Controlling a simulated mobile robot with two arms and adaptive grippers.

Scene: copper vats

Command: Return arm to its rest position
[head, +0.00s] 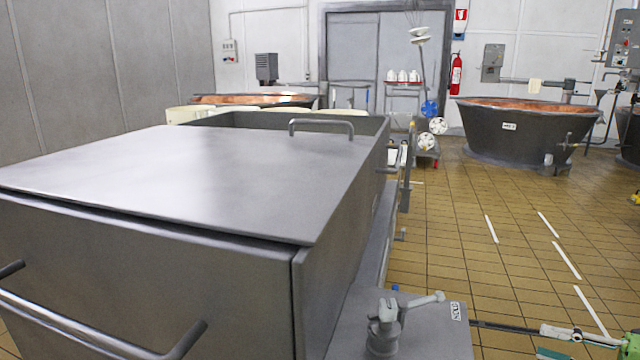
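I cannot clearly make out either of my grippers in the head view. No arm comes in from the left. At the bottom right edge there is a pale jointed fitting (575,333) with a dark rod to its left and a green part at its right. I cannot tell whether it belongs to my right arm or to the pipework. No held object shows.
A large grey metal vat (190,165) with a flat lid fills the left and centre, close in front. A valve (385,325) sits at its near right side. A copper-lined vat (520,135) stands at the back right. Tiled floor (480,270) lies open on the right.

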